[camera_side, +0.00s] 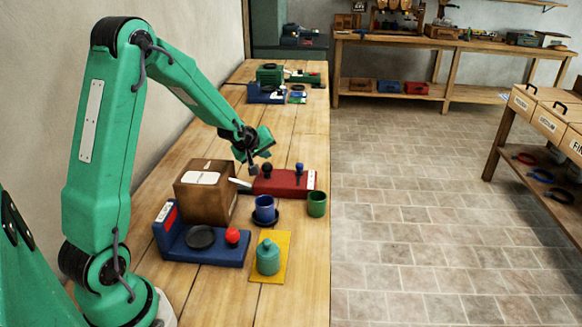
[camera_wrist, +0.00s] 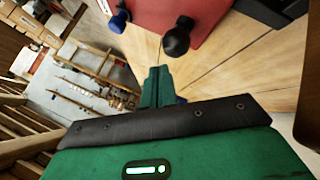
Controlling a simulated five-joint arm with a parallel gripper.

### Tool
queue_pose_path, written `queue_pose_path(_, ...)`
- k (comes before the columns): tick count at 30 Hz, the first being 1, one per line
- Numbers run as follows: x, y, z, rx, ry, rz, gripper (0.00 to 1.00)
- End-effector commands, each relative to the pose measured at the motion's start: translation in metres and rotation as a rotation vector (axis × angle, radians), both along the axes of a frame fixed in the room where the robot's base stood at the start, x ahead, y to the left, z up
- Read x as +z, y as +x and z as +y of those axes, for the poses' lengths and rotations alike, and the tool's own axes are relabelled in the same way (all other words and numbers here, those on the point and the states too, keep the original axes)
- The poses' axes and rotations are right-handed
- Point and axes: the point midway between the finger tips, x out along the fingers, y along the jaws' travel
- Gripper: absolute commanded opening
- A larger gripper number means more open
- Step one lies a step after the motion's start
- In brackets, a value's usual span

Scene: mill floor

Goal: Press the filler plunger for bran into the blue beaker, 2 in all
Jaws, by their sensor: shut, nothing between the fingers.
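The red filler block (camera_side: 285,183) stands on the bench with a black-knobbed plunger (camera_side: 267,169) on its left and a blue-knobbed plunger (camera_side: 299,169) on its right. I cannot read which is for bran. The blue beaker (camera_side: 265,206) stands upright on a dark saucer in front of the block; its contents are hidden. My gripper (camera_side: 252,163) is shut and empty, close to the left of the black knob and apparently above the block. In the wrist view, the shut green fingers (camera_wrist: 157,85) are near the black knob (camera_wrist: 178,38), with the blue knob (camera_wrist: 118,20) farther left.
A brown box (camera_side: 207,195) stands left of the filler. A green cup (camera_side: 317,203) is right of the beaker. A blue scale (camera_side: 200,248) with a red knob and a teal jar (camera_side: 268,257) on a yellow mat (camera_side: 281,262) are nearer the camera.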

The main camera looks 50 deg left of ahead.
Motion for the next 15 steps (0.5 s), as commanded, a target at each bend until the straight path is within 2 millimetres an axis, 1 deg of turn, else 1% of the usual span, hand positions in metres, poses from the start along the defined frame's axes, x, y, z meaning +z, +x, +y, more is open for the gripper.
queue_pose_path(15,-0.0086,-0.0005,0.0007,0.001,0.001,0.0,0.0)
